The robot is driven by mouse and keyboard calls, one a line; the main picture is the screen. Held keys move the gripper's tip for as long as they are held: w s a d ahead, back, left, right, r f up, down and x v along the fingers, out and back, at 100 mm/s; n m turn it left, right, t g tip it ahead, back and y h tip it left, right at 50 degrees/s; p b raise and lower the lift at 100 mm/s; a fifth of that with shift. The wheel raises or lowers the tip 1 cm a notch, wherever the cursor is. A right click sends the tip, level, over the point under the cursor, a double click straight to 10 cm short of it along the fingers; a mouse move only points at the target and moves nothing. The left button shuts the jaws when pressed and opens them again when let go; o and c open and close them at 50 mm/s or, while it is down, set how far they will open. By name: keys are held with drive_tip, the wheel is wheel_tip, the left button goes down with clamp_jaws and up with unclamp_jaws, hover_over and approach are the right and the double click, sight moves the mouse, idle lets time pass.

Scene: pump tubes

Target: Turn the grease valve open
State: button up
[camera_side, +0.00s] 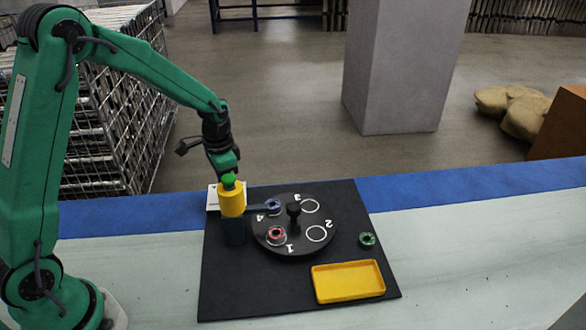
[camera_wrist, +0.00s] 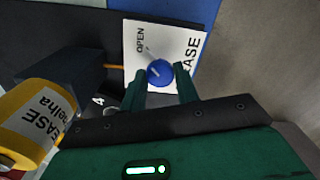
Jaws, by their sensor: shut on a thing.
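The grease valve is a round blue knob (camera_wrist: 160,72) with a pale mark on its top. It sits on a white panel (camera_wrist: 137,75) lettered "OPEN", with part of the word "GREASE" showing. My gripper (camera_wrist: 163,88) is shut on the knob, one dark green finger on each side. In the side view the white panel (camera_side: 212,199) is partly hidden behind the yellow grease canister (camera_side: 231,204), and the knob and my fingertips are hidden there. The canister also shows at the left of the wrist view (camera_wrist: 28,118).
A black turntable (camera_side: 295,244) with numbered spots holds a red ring (camera_side: 277,233) at 1 and a blue ring (camera_side: 272,205) at 4. Spots 2 and 3 are empty. A green ring (camera_side: 367,239) and an empty yellow tray (camera_side: 348,267) are at the right of the black mat.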

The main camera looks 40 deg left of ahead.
drive_tip(key=o, duration=1)
drive_tip(key=shift+c, duration=0.2)
drive_tip(key=shift+r, duration=3.9)
drive_tip(key=shift+r, duration=0.1)
drive_tip(key=s+d+r+n+t, duration=0.2)
drive_tip(key=s+r, duration=0.3)
drive_tip(key=s, duration=0.5)
drive_tip(key=s+d+r+n+t, duration=0.2)
drive_tip(key=s+r, duration=0.4)
drive_tip(key=s, duration=0.5)
drive_tip(key=shift+d+r+n+t, duration=0.3)
drive_tip(key=shift+t, duration=0.5)
